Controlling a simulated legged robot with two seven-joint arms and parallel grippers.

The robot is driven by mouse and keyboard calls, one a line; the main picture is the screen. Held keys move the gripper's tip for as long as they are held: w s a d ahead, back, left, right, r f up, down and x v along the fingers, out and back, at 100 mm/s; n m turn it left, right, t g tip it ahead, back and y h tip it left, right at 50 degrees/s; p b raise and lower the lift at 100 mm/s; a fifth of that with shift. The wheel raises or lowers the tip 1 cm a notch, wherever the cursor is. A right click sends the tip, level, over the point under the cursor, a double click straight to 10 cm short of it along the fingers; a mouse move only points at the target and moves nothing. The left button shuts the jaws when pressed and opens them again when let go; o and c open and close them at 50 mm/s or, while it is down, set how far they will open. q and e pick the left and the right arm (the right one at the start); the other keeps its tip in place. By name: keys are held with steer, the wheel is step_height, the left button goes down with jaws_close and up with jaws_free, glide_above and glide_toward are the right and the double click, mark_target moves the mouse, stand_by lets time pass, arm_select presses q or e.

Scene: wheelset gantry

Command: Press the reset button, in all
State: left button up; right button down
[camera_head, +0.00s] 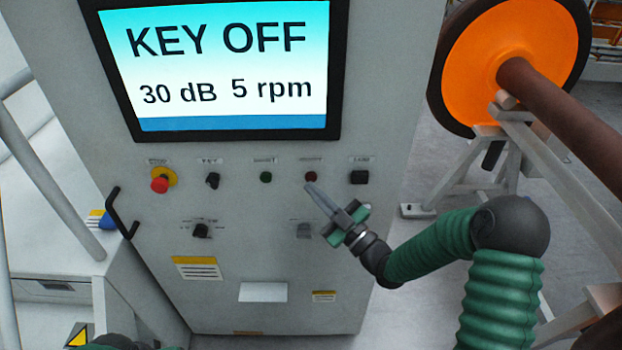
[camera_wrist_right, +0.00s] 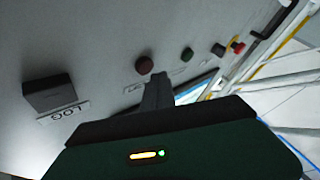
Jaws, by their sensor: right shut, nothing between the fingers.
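The control panel (camera_head: 130,250) has a row of controls below its screen. A green button (camera_head: 266,177) and a dark red button (camera_head: 311,176) sit right of the key switch (camera_head: 212,180); their labels are too blurred to read surely, so I cannot tell which is reset. My right gripper (camera_head: 310,187) is shut and empty, its fingertips just below the red button. In the right wrist view the fingertips (camera_wrist_right: 160,76) are close beside the red button (camera_wrist_right: 144,65), with the green button (camera_wrist_right: 187,54) farther off. I cannot tell whether they touch. My left gripper is not in view.
The screen (camera_head: 220,65) reads KEY OFF, 30 dB, 5 rpm. A red emergency knob (camera_head: 160,184) is left, a black switch (camera_head: 359,177) right, labelled LOG in the wrist view. Lower switches (camera_head: 201,230) and a black handle (camera_head: 120,212) protrude. An orange wheel (camera_head: 505,55) stands right.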

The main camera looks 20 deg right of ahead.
steer(key=s, duration=0.2)
steer(key=s+a, duration=0.1)
steer(key=s, duration=0.1)
steer(key=shift+s+a, duration=0.2)
steer(key=shift+s, duration=0.15)
stand_by(0.7)
step_height(320, 180, down, 12)
steer(key=d+r+m+g+h, duration=0.1)
steer(key=m+g+h, duration=0.2)
steer(key=g+h, duration=0.35)
steer(key=s+d+f+m+g+h, duration=0.1)
steer(key=s+m+g, duration=0.3)
steer(key=s, duration=0.6)
steer(key=s+d+f+m+g+h, duration=0.1)
steer(key=s+f+m+g, duration=0.3)
steer(key=s, duration=0.6)
steer(key=shift+g+h, duration=0.65)
steer(key=shift+g, duration=0.3)
